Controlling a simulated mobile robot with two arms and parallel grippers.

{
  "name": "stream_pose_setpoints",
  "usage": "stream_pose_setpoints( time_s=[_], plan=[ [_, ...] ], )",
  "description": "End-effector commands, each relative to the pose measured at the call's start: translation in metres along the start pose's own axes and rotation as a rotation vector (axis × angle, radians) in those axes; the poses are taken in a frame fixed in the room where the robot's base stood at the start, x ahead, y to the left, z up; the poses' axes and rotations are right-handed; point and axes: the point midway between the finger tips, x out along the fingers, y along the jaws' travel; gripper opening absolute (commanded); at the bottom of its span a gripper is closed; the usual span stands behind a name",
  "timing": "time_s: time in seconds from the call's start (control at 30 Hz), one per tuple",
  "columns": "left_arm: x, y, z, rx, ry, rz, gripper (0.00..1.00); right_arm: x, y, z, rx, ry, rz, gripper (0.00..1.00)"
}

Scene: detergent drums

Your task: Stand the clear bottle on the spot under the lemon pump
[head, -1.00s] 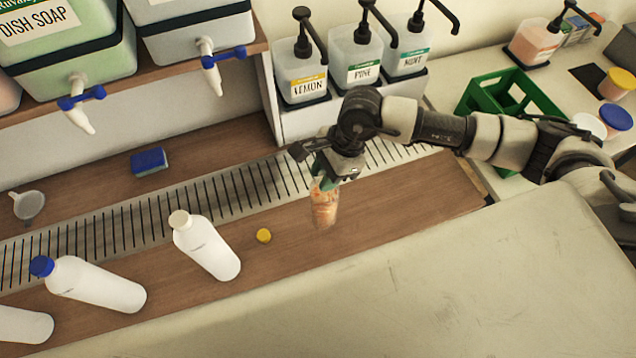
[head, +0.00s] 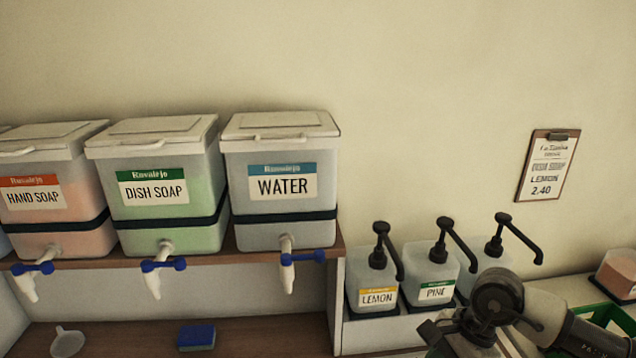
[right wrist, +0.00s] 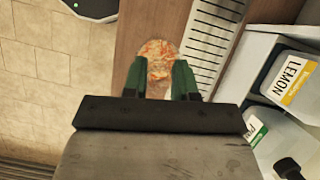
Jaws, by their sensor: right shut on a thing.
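The lemon pump bottle (head: 372,282) stands at the left end of the pump row in the head view, with a yellow label. It also shows at the right of the right wrist view (right wrist: 289,84). My right gripper (right wrist: 160,77) is shut on the clear bottle (right wrist: 158,60), which shows between its green fingers with a mottled orange look through it. The bottle is above the wooden counter, left of the slotted drain; I cannot tell whether it touches. The head view shows my right arm but not the bottle. The spot under the lemon pump is not visible. My left gripper is out of view.
The pine pump (head: 432,275) stands right of the lemon one. Water (head: 283,215), dish soap (head: 160,217) and hand soap drums with blue taps stand on the shelf at left. A blue sponge (head: 196,337) and funnel (head: 68,342) lie below. A clipboard (head: 548,165) hangs on the wall.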

Motion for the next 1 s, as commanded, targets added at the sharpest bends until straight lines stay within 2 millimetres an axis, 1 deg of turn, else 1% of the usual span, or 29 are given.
stream_pose_setpoints(
  time_s=[0.17, 0.27, 0.4, 0.6, 0.7, 0.8, 1.0],
  plan=[
    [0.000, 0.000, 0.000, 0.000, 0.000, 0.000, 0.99, 0.008, 0.007, 0.009, -0.208, -0.002, 0.084, 0.00],
    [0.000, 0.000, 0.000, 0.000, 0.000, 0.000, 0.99, 0.013, 0.013, 0.016, -0.380, -0.002, 0.156, 0.00],
    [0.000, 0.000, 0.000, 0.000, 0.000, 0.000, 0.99, 0.021, 0.022, 0.025, -0.659, 0.000, 0.272, 0.00],
    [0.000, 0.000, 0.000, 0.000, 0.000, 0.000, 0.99, 0.026, 0.035, 0.034, -1.028, 0.001, 0.426, 0.00],
    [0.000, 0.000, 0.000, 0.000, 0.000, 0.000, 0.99, 0.027, 0.039, 0.037, -1.156, 0.002, 0.478, 0.00],
    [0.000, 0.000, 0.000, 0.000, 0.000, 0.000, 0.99, 0.028, 0.042, 0.038, -1.238, 0.001, 0.513, 0.00],
    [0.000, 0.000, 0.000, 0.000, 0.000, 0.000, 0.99, 0.028, 0.043, 0.039, -1.286, 0.000, 0.533, 0.00]
  ],
)
